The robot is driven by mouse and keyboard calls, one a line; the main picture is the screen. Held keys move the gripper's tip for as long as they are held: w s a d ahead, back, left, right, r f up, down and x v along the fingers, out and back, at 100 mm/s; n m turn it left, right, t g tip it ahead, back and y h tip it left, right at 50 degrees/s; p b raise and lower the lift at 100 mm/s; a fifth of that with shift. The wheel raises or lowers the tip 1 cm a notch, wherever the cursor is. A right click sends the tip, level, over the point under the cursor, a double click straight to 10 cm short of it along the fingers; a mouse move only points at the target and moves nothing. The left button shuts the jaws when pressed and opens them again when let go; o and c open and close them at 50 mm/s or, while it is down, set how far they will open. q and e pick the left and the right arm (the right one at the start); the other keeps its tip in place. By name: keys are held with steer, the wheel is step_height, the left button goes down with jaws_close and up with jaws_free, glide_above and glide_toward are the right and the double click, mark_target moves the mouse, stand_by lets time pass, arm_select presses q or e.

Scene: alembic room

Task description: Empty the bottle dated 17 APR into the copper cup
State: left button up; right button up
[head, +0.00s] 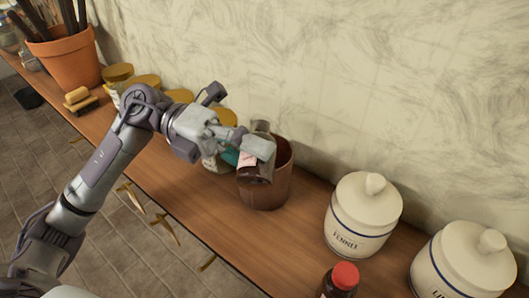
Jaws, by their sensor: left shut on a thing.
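My left gripper (256,147) is shut on a small glass bottle (254,174) with dark contents and a pale pinkish label. The bottle overlaps the near left side of the copper cup (274,194) in the head view. I cannot tell whether it is over the cup's mouth or just in front of it, or whether its neck is open. The label's date is too small to read. The cup stands upright on the wooden shelf; its inside is mostly hidden by the bottle and gripper. My right gripper is out of view.
A white lidded jar marked FENNEL (362,217) and another white jar (465,265) stand to the right. A red-capped bottle (343,281) is at the front. Several yellow-lidded jars (145,82) and a terracotta pot (69,59) stand left. The wall is close behind.

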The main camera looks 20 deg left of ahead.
arm_select(q)
steer(key=shift+s+f+m+t+y+b, duration=0.1)
steer(key=shift+f+m+t+y+b, duration=0.3)
steer(key=shift+m+b, duration=0.65)
steer(key=shift+f+m+t+y+b, duration=0.3)
steer(key=shift+m+b, duration=0.35)
steer(key=shift+b, duration=0.35)
steer(key=shift+r+m, duration=0.1)
steer(key=shift+m, duration=0.2)
steer(key=shift+m+t+b, duration=0.4)
steer(key=shift+m+b, duration=0.2)
steer(key=shift+b, duration=0.3)
steer(key=shift+w+f+m+t+y+b, duration=0.25)
steer(key=shift+m+t+y+b, duration=0.3)
steer(key=shift+m+b, duration=0.5)
steer(key=shift+s+r+m+t+y+b, duration=0.1)
steer(key=shift+s+m+t+y+b, duration=0.25)
steer(key=shift+m+b, duration=0.3)
steer(key=shift+s+r+m+t+b, duration=0.1)
steer(key=shift+s+m+t+b, duration=0.05)
steer(key=shift+m+t+b, duration=0.4)
steer(key=shift+s+d+r+m+t+b, duration=0.15)
steer(key=shift+s+m+t+b, duration=0.2)
steer(key=shift+m+b, duration=0.25)
steer(key=shift+s+r, duration=0.1)
steer(key=shift+r, duration=0.05)
